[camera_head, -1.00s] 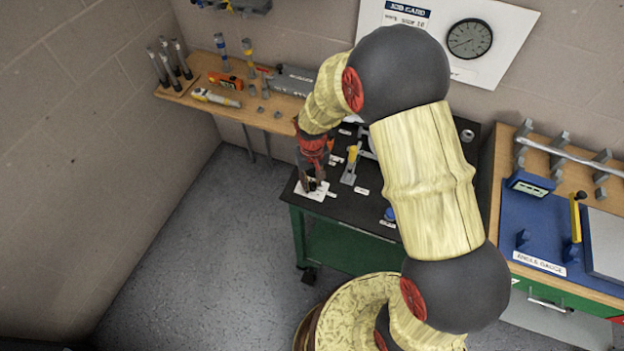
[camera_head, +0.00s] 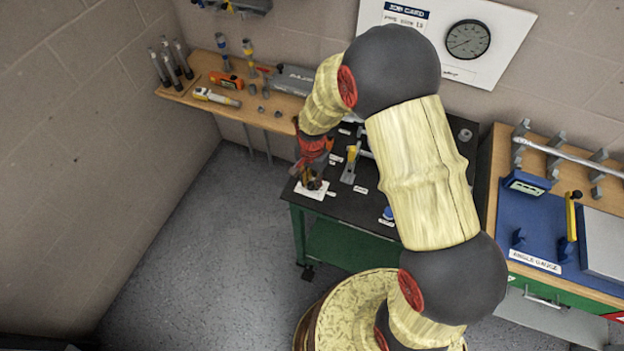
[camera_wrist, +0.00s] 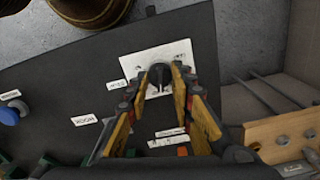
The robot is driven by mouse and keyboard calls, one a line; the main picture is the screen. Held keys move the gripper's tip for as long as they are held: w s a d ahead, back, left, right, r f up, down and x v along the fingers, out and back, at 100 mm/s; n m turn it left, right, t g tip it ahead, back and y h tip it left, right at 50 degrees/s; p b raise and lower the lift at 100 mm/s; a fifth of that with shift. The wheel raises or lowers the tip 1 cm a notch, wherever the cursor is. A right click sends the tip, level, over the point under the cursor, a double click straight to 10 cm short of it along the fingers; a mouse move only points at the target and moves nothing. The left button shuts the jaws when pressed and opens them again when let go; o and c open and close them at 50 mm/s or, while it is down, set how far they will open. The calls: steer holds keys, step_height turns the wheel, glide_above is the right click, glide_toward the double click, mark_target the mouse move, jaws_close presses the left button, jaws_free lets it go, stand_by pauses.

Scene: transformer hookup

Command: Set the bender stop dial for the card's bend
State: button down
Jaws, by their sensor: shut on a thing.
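The stop dial is a dark knob (camera_wrist: 158,74) on a white plate (camera_wrist: 133,67) at the corner of the black bench top. The plate also shows in the head view (camera_head: 322,190). My gripper (camera_wrist: 164,82) is over the plate with its two yellow-edged fingers on either side of the knob, shut on it. In the head view my gripper (camera_head: 312,178) points down onto the plate and hides most of the knob. The marks on the plate are too small to read. The job card (camera_head: 408,14) hangs on the wall with a round gauge picture, partly behind my arm.
The black bench (camera_head: 350,208) carries a grey and yellow lever tool (camera_head: 350,165), a blue knob (camera_head: 388,213) and several white labels. A wooden shelf (camera_head: 185,92) with tools is at the left. A blue-matted bench (camera_head: 520,220) stands at the right.

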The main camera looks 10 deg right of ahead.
mark_target(312, 183)
steer(key=shift+m, duration=1.6)
steer(key=c, duration=1.5)
jaws_free()
steer(key=shift+c, duration=0.2)
steer(key=shift+o, duration=0.2)
steer(key=shift+r, duration=0.15)
step_height(312, 183, up, 12)
